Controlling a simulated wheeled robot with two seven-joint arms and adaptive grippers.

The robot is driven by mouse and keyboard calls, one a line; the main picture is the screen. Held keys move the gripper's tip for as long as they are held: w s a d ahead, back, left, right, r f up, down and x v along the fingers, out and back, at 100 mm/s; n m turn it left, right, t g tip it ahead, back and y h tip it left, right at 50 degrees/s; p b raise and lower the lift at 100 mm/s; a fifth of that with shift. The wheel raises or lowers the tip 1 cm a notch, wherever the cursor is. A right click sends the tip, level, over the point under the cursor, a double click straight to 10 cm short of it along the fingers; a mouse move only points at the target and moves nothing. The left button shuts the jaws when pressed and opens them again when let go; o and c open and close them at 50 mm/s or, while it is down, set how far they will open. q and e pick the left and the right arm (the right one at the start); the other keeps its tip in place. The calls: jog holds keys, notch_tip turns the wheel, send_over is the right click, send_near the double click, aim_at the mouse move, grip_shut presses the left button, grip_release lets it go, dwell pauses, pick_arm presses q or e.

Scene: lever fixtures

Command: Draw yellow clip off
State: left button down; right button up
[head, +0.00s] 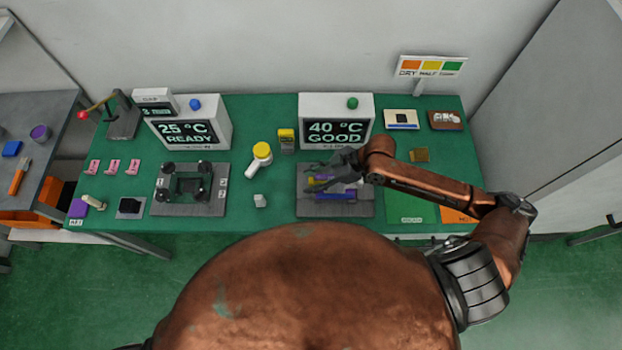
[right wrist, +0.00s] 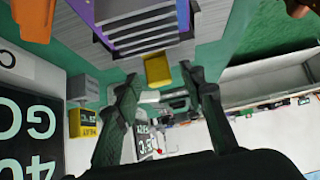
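The yellow clip (right wrist: 158,70) shows in the right wrist view at the edge of a finned grey block with purple parts (right wrist: 140,25). In the head view a small yellow patch (head: 317,181) shows on the grey fixture plate (head: 335,208), beside a purple bar (head: 336,195); my gripper partly hides it. My right gripper (head: 316,172) is over this plate. In the right wrist view its two fingers (right wrist: 159,76) stand apart, with the clip between and just beyond the tips. I cannot tell whether they touch it. My left gripper is not in view.
A "40 °C GOOD" display box (head: 336,112) stands close behind the plate. A yellow meter (head: 286,140) and a yellow-topped white tool (head: 261,155) are to the left. A second fixture (head: 190,205) stands further left.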

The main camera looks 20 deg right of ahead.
jog(key=shift+a+f, duration=0.15)
jog(key=shift+a, duration=0.05)
jog(key=shift+c, duration=0.2)
grip_shut()
dwell(0.4)
